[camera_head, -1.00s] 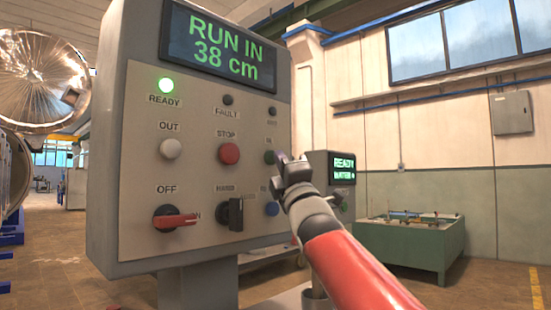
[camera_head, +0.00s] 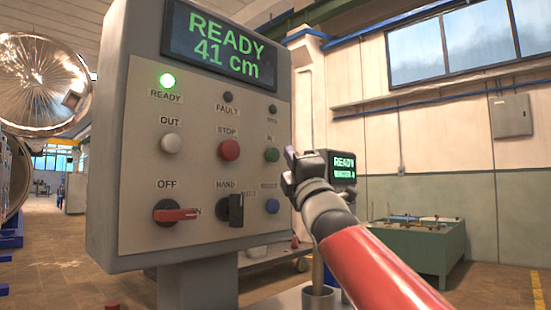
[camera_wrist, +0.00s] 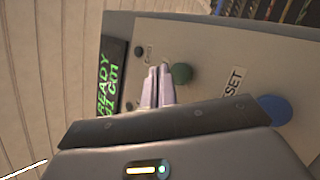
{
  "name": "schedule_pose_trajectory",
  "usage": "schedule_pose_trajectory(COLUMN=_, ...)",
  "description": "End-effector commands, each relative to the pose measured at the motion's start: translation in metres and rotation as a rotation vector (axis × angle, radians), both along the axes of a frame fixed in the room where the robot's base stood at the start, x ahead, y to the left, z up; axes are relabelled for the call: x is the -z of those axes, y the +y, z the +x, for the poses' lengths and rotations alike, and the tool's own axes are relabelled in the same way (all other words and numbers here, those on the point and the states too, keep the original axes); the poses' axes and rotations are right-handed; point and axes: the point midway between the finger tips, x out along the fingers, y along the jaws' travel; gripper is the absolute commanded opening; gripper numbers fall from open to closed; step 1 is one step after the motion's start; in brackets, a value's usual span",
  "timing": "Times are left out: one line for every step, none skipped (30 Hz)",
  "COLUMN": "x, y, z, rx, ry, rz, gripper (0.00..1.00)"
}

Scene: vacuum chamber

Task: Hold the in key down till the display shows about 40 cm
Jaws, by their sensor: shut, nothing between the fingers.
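The display (camera_head: 215,45) on the grey control box reads READY, 41 cm, in green. The green in key (camera_head: 271,154) sits at the panel's right, under its IN label, and is uncovered. In the wrist view the same green key (camera_wrist: 181,73) shows just beside the fingertips. My gripper (camera_head: 290,155) is shut and empty, a little right of the key in the head view and apart from it there. In the wrist view my gripper (camera_wrist: 158,75) points at the panel with its fingers together; whether the tips touch the panel cannot be told.
The red STOP key (camera_head: 229,150), white OUT key (camera_head: 171,144) and blue RESET key (camera_head: 272,206) are close by. The OFF/ON switch (camera_head: 175,215) and HAND/AUTO switch (camera_head: 236,210) sit below. A second small display (camera_head: 344,168) stands behind my gripper.

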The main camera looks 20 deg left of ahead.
Motion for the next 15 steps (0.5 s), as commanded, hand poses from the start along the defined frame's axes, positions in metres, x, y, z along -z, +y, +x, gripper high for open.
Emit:
schedule_pose_trajectory(x=0.003, y=-0.006, z=-0.002, rx=0.002, ry=-0.002, rz=0.0, gripper=0.0)
schedule_pose_trajectory(x=0.003, y=-0.009, z=-0.004, rx=0.003, ry=-0.001, rz=0.001, gripper=0.0)
schedule_pose_trajectory(x=0.003, y=-0.013, z=-0.005, rx=0.002, ry=-0.001, rz=0.001, gripper=0.0)
schedule_pose_trajectory(x=0.003, y=-0.015, z=-0.006, rx=0.003, ry=-0.001, rz=0.001, gripper=0.0)
schedule_pose_trajectory(x=0.003, y=-0.018, z=-0.007, rx=0.003, ry=0.0, rz=0.0, gripper=0.0)
schedule_pose_trajectory(x=0.003, y=-0.022, z=-0.009, rx=0.002, ry=0.0, rz=0.001, gripper=0.0)
schedule_pose_trajectory(x=0.002, y=-0.024, z=-0.01, rx=0.001, ry=-0.001, rz=0.001, gripper=0.0)
schedule_pose_trajectory(x=0.002, y=-0.027, z=-0.011, rx=0.002, ry=-0.002, rz=0.0, gripper=0.0)
schedule_pose_trajectory(x=0.002, y=-0.03, z=-0.012, rx=0.002, ry=-0.002, rz=0.0, gripper=0.0)
schedule_pose_trajectory(x=0.002, y=-0.032, z=-0.013, rx=0.001, ry=0.0, rz=0.0, gripper=0.0)
schedule_pose_trajectory(x=0.002, y=-0.034, z=-0.013, rx=0.001, ry=0.001, rz=0.0, gripper=0.0)
schedule_pose_trajectory(x=0.002, y=-0.035, z=-0.014, rx=0.002, ry=0.001, rz=-0.001, gripper=0.0)
schedule_pose_trajectory(x=0.002, y=-0.036, z=-0.015, rx=0.002, ry=0.001, rz=-0.001, gripper=0.0)
schedule_pose_trajectory(x=0.001, y=-0.036, z=-0.015, rx=0.001, ry=0.0, rz=-0.001, gripper=0.0)
schedule_pose_trajectory(x=0.001, y=-0.037, z=-0.015, rx=0.001, ry=0.0, rz=-0.001, gripper=0.0)
